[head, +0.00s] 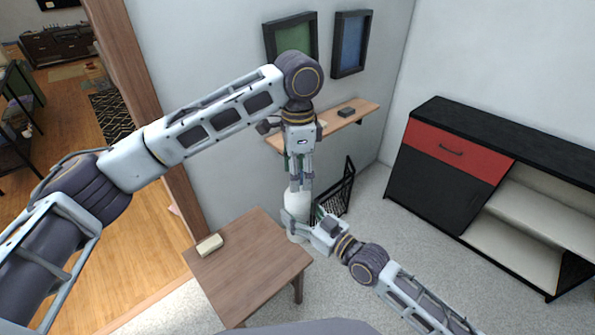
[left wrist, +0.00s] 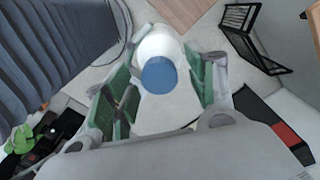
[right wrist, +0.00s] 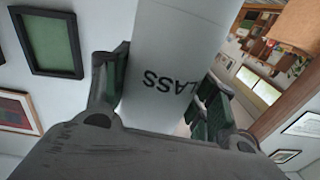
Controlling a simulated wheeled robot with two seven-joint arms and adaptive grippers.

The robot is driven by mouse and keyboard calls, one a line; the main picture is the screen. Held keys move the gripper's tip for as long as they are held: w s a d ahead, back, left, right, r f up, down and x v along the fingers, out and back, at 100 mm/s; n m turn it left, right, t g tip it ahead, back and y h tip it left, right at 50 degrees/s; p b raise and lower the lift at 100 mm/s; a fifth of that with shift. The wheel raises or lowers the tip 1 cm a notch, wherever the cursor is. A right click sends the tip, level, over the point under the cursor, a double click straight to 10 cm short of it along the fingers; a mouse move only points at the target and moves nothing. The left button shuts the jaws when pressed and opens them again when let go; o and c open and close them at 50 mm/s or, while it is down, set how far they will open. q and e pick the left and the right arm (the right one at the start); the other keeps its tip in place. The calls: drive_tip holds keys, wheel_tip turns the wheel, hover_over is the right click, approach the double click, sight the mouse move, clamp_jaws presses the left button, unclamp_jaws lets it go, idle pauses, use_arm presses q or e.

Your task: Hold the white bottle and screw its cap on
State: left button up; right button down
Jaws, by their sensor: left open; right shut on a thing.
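The white bottle (head: 297,203) stands upright off the far right corner of the small table, its middle partly hidden by my right gripper. My right gripper (head: 299,222) is shut on it from the side. In the right wrist view, the bottle (right wrist: 172,55) with dark lettering lies between the fingers (right wrist: 160,95). My left gripper (head: 301,178) points down over the bottle's top. In the left wrist view, its open fingers (left wrist: 166,90) stand on either side of the blue cap (left wrist: 159,75), apart from it. The cap appears over the bottle's top; whether it is seated cannot be told.
The wooden table (head: 250,262) holds a small pale block (head: 209,245). A black wire rack (head: 338,192) stands close behind the bottle. A wall shelf (head: 352,119) and framed pictures (head: 291,38) are behind my left arm. A black and red cabinet (head: 440,165) stands at right.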

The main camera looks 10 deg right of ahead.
use_arm(q)
drive_tip(key=shift+r, duration=0.1)
wheel_tip(320, 180, up, 12)
idle(0.8)
drive_tip(key=shift+w, duration=0.15)
idle(0.5)
